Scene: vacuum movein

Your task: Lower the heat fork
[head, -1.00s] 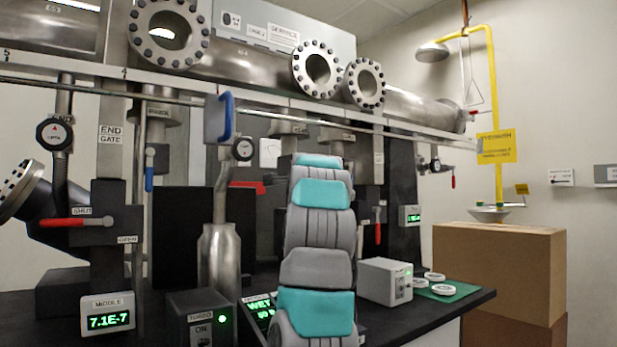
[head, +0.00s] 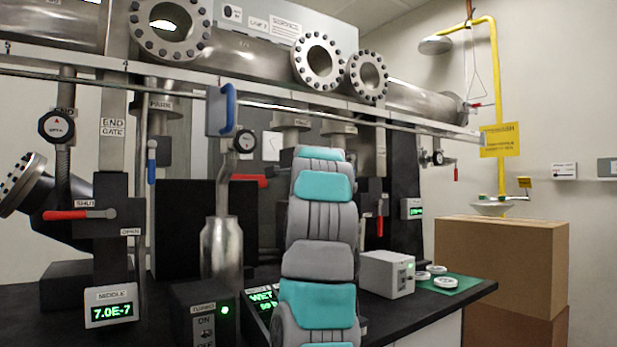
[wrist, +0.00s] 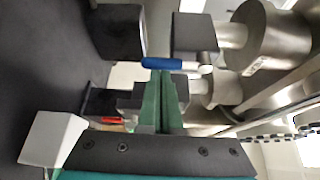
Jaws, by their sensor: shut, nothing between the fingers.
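I cannot make out a label that names the heat fork. In the wrist view, my gripper (wrist: 163,76) has its green fingers together, empty. A blue handle (wrist: 163,64) lies across the picture at the fingertips; I cannot tell whether they touch. In the head view my arm hides my gripper. There, a blue handle on a grey plate (head: 229,104) sits at the rail, left of my arm. A blue lever (head: 151,162) hangs below the PARK label (head: 160,104). I cannot tell which blue handle the wrist view shows.
The bench carries a MIDDLE readout (head: 111,307), a metal flask (head: 221,255), a TURBO box (head: 203,312) and a white box (head: 387,273). A red lever (head: 80,215) sits at left. The long rail (head: 250,94) crosses above. Cardboard boxes (head: 500,265) stand at right.

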